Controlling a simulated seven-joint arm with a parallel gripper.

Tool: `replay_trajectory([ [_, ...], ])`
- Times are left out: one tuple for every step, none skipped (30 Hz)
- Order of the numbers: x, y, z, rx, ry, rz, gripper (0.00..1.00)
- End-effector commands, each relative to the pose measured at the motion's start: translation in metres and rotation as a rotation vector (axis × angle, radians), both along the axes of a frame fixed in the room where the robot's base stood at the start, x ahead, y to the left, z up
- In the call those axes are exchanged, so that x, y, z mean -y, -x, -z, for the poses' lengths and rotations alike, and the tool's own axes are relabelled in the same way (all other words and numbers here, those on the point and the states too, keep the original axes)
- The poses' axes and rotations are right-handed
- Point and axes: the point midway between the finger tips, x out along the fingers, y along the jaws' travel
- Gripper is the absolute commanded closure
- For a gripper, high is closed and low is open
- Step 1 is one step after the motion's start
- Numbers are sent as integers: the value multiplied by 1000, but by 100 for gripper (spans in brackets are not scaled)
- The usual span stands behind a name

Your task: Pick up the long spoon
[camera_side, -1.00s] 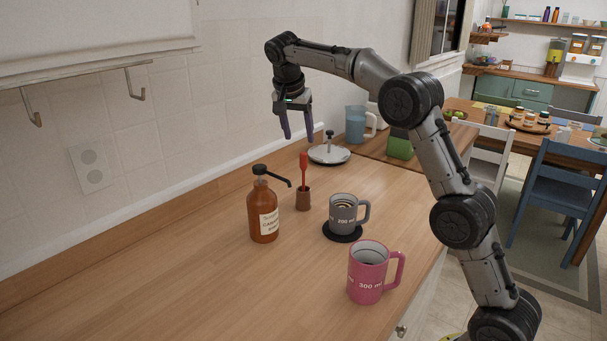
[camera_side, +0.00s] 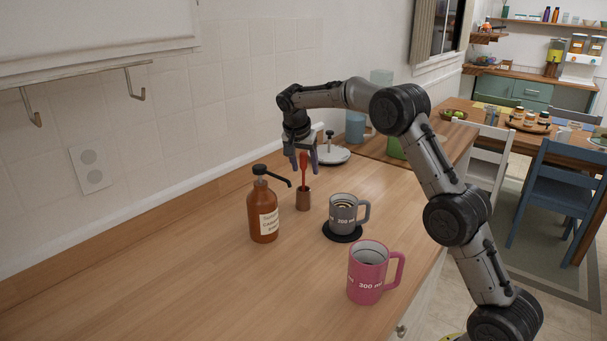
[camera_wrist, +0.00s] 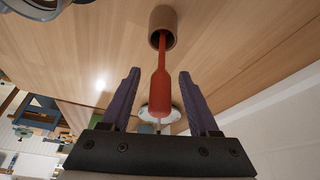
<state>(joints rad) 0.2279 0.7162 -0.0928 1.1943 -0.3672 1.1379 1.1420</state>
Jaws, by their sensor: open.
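The long spoon is red (camera_side: 304,168) and stands upright in a small brown cup (camera_side: 303,199) on the wooden counter. In the wrist view the red spoon (camera_wrist: 161,85) lies between my two purple fingers, with its lower end in the brown cup (camera_wrist: 162,24). My gripper (camera_side: 304,164) points down at the spoon's upper part in the side view. My gripper (camera_wrist: 158,92) is open, with a visible gap on both sides of the spoon.
A brown pump bottle (camera_side: 263,212) stands left of the cup. A grey mug (camera_side: 343,212) on a black coaster and a pink mug (camera_side: 367,275) stand to the right. A white round lid (camera_side: 333,155) lies behind. The front left counter is clear.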

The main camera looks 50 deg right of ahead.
Motion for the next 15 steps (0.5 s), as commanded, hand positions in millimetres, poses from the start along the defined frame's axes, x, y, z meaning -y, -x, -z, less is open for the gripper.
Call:
replay_trajectory([
  [2,-1,4,0,0,0,39],
  [2,-1,6,0,0,0,39],
  [3,-1,8,0,0,0,39],
  [3,-1,8,1,1,0,39],
  [3,-1,9,1,1,0,39],
  [3,-1,9,1,1,0,39],
  [3,-1,8,1,1,0,39],
  [3,-1,8,1,1,0,39],
  [3,-1,8,1,1,0,39],
  [3,-1,8,1,1,0,39],
  [3,-1,8,1,1,0,44],
  [3,-1,8,1,1,0,51],
  [3,-1,8,1,1,0,57],
  [3,-1,8,1,1,0,62],
  [3,-1,8,1,1,0,69],
])
